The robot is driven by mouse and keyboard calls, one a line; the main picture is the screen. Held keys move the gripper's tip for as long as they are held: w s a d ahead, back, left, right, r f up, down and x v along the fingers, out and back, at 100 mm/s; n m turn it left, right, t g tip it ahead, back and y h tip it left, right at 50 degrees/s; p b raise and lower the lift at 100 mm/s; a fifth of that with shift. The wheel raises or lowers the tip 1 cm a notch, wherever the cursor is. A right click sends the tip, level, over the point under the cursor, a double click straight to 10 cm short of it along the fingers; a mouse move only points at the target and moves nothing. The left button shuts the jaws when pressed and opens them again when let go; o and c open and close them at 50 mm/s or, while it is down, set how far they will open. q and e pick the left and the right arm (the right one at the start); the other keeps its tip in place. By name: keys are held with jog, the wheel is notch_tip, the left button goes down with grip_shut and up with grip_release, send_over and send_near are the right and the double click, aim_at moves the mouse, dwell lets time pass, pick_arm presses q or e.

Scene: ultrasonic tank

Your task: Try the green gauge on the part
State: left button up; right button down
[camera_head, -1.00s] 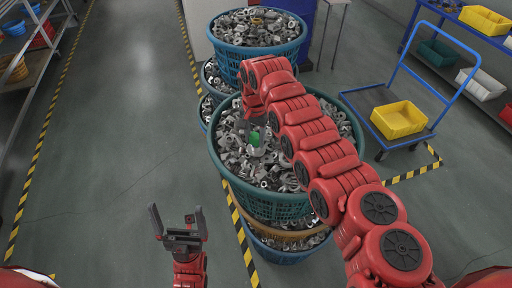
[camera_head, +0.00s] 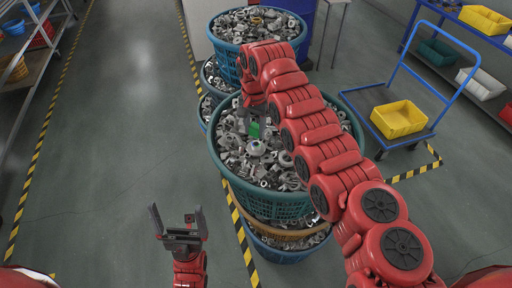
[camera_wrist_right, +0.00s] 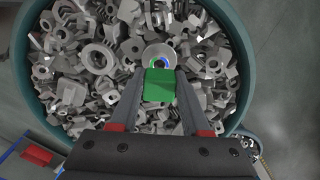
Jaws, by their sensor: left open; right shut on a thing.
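My right gripper (camera_head: 254,122) is shut on the green gauge (camera_head: 254,130), above the large teal basket (camera_head: 262,206). In the right wrist view the green gauge (camera_wrist_right: 159,85) is a green block between the two fingers (camera_wrist_right: 160,76). Just beyond its far end is a round grey ring-like part (camera_wrist_right: 158,56) with blue and green on its middle. It also shows in the head view as a pale round part (camera_head: 256,147), just below the gauge. I cannot tell whether gauge and part touch. My left gripper (camera_head: 178,214) is open and empty over the floor.
Loose grey metal pieces (camera_head: 285,178) fill the teal basket around the part. More filled baskets (camera_head: 256,56) stand behind. A blue trolley (camera_head: 390,146) with a yellow bin (camera_head: 399,119) is at right. The floor (camera_head: 120,150) at left is clear.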

jog(key=shift+r, duration=2.05)
